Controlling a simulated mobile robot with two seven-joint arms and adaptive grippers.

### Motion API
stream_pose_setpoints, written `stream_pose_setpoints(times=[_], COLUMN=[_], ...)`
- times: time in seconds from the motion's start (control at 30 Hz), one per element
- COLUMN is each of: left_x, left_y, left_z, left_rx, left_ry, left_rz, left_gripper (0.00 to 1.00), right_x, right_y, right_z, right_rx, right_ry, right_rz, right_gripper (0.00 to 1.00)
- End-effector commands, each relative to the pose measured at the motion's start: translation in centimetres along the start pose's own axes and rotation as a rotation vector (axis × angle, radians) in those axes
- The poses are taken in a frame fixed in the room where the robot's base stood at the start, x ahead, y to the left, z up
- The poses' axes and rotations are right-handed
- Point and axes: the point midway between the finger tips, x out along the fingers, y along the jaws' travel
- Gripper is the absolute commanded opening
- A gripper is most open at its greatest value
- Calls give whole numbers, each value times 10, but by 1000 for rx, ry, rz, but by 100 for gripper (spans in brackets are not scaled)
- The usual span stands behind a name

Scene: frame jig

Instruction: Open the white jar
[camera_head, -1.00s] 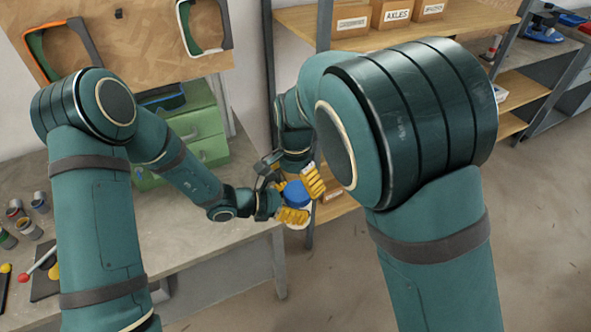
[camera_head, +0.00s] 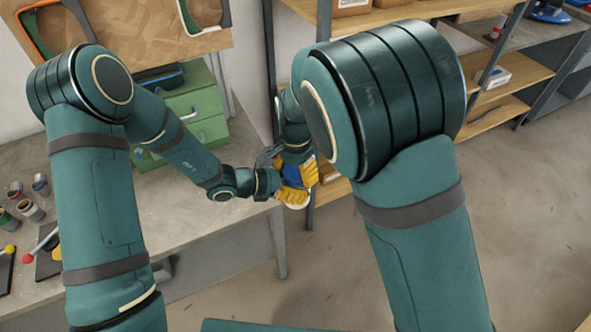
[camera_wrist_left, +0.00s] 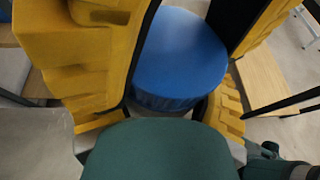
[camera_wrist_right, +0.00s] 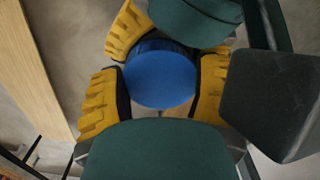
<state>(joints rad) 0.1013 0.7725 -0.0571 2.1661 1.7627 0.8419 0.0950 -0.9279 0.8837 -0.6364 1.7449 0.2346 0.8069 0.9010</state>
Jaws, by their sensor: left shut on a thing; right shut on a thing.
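The white jar (camera_head: 297,205) shows in the head view as a small pale piece below yellow fingers, beyond the table corner. Its blue lid (camera_head: 291,172) is above it and partly covered. My left gripper (camera_head: 289,192) reaches in from the left and is shut on the jar's body. My right gripper (camera_head: 303,171) comes from above and is shut on the lid. In the right wrist view the round blue lid (camera_wrist_right: 160,77) sits between yellow fingers. The left wrist view also shows the lid (camera_wrist_left: 180,58), beside large yellow fingers. Most of the white body is hidden.
A grey worktable (camera_head: 215,222) is at the left, with several small pots (camera_head: 30,208) and a green drawer box (camera_head: 197,115) on it. A shelf unit (camera_head: 420,12) with wooden boards stands behind. The floor at the right is clear.

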Motion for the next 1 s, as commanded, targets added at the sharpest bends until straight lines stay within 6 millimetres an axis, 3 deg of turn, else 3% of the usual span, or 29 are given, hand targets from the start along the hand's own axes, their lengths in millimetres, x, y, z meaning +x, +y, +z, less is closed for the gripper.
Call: stream_pose_setpoints(times=[0.03,0.1,0.47,0.83,0.87,1.0], left_x=[2,2,1,1,1,1], left_y=[-4,-4,-2,-2,-2,-2], left_z=[2,2,2,2,2,1], left_rx=[4,4,3,3,3,2], left_ry=[-5,-5,-3,-3,-3,-3], left_rz=[-10,-10,-6,-6,-6,-5], left_gripper=[0,0,0,0,0,0], right_x=[-1,-1,-3,-43,-45,-58], right_y=[-3,-3,-2,-2,-1,0], right_z=[0,0,0,0,0,-2], right_rx=[-2,-2,-1,-2,-2,-1], right_ry=[3,3,2,2,3,5], right_rz=[-7,-7,-6,-6,-5,-6], right_gripper=[76,95,95,95,100,100])
